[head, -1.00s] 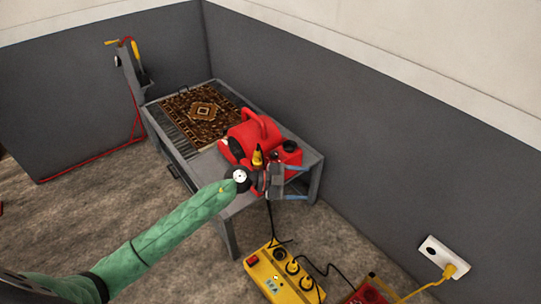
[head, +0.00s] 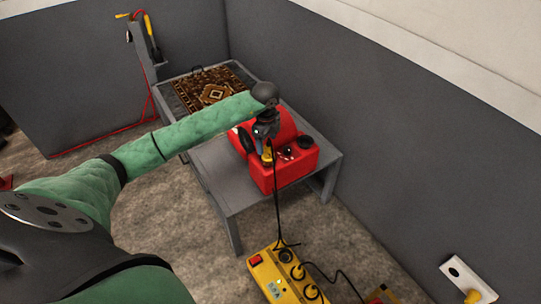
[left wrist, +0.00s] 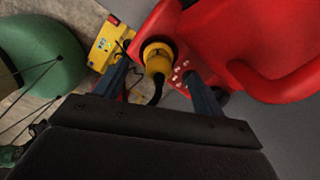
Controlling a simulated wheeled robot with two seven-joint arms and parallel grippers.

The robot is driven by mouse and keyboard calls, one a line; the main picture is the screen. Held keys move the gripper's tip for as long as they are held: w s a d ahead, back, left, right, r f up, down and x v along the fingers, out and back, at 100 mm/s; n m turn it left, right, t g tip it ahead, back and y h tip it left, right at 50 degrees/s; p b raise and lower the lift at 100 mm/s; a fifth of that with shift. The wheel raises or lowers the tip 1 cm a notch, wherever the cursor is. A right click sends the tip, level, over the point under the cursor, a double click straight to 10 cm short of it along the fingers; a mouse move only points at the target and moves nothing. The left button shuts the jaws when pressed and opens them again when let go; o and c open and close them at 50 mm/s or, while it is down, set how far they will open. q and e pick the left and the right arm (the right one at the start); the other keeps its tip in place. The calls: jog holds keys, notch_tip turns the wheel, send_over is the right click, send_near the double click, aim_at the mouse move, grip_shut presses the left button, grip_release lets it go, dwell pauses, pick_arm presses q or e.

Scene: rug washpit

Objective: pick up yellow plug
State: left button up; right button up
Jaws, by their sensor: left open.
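The yellow plug (head: 267,154) sits at the front of the red machine (head: 285,173), with its black cord hanging down. In the left wrist view the plug (left wrist: 157,58) shows as a yellow body with a dark collar against the red casing. My left gripper (head: 263,146) is over the plug, its arm reaching in from the left. In the left wrist view the open fingers of my left gripper (left wrist: 160,84) stand on either side of the plug and cord, with gaps visible. I cannot tell whether they touch it. My right gripper is not in view.
The machine stands on a grey table (head: 217,180) beside a patterned rug (head: 212,92). A yellow power box (head: 283,277) lies on the floor below. A grey wall runs behind the table. A white wall socket (head: 467,280) is at the lower right.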

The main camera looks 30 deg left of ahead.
aim_at(268, 153)
pick_arm(q)
jog(key=shift+f, duration=0.7)
jog(key=f, duration=0.2)
jog(key=f+p, duration=0.1)
jog(key=f, duration=0.1)
jog(key=shift+d, duration=0.2)
jog(key=shift+f, duration=0.5)
jog(key=c, duration=1.1)
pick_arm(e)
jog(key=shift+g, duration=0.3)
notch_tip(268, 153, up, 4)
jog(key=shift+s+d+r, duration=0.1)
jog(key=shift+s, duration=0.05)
